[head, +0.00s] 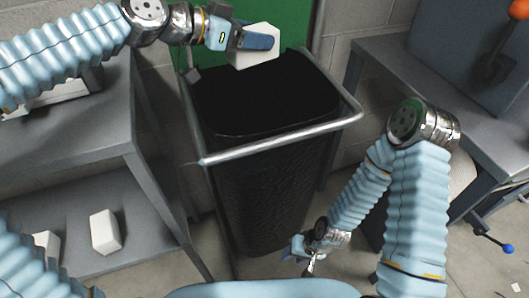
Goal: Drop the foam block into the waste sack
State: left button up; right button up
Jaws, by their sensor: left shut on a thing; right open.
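The waste sack (262,150) is black and hangs in a grey metal frame (285,141) in the middle of the head view, its dark mouth facing up. My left gripper (262,42) is shut on the foam block (256,58), a white block, at the sack's far side. The block shows above the back part of the mouth; the fingers cover part of it. My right gripper (308,268) is low, to the right of the sack's lower part, small in view and empty.
A grey two-level table (140,120) stands at the left, with a white block (105,232) on its lower shelf. A grey bench (400,60) stands at the right. A green panel (285,22) and a block wall are behind the sack.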

pick_arm(q)
jog(key=shift+f+b, duration=0.9)
jog(key=shift+f, duration=0.6)
pick_arm(e)
jog(key=shift+f, duration=0.9)
pick_arm(q)
jog(key=o, duration=1.1)
jog(key=b+v, duration=0.8)
jog(key=v, duration=0.6)
pick_arm(e)
notch_tip(320, 180, down, 8)
jog(key=d, duration=0.2)
jog(key=shift+w+f, duration=0.2)
jog(key=shift+w, duration=0.15)
pick_arm(q)
jog(key=shift+f, duration=0.15)
pick_arm(e)
jog(key=shift+d, duration=0.1)
